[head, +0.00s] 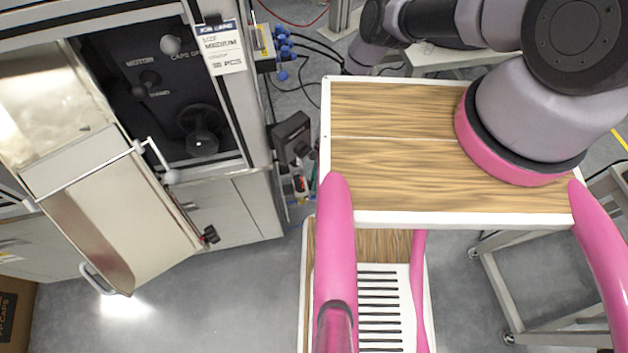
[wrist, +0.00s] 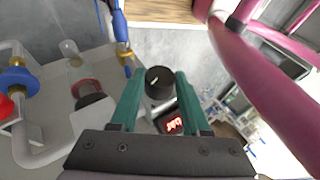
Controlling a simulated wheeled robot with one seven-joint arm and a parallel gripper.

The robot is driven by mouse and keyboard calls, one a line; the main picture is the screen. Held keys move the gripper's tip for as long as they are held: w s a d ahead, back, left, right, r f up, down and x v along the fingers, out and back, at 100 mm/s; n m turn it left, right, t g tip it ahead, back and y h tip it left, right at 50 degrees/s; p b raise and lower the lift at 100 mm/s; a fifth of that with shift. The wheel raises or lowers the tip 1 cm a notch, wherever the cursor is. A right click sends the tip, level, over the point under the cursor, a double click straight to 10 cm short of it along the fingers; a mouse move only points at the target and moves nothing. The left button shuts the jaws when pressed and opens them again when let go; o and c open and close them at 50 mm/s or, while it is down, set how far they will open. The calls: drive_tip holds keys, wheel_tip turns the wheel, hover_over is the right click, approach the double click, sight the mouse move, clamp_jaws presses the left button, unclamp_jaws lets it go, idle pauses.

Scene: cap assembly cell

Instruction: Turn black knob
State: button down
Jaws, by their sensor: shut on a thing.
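The black knob (wrist: 159,82) shows in the middle of the wrist view, with a light mark on its face. My gripper (wrist: 157,80) has its two green fingers on either side of the knob, shut on it. A small dark display with red digits (wrist: 174,125) sits just below the knob, partly hidden by the gripper. In the head view my arm reaches out at the top right, and I cannot make out the gripper or this knob there.
Left of the gripper are a grey pipe (wrist: 52,150), a blue valve part (wrist: 17,82) and a red one. The head view shows an open machine cabinet (head: 225,205) with a dark control panel (head: 120,60). Grey floor (head: 215,300) is clear in front of it.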

drive_tip(key=shift+a, duration=0.15)
drive_tip(key=shift+c, duration=1.9)
unclamp_jaws()
drive_tip(key=shift+r, duration=0.1)
drive_tip(key=v, duration=1)
drive_tip(key=shift+w+r, duration=0.25)
drive_tip(key=shift+w, duration=0.05)
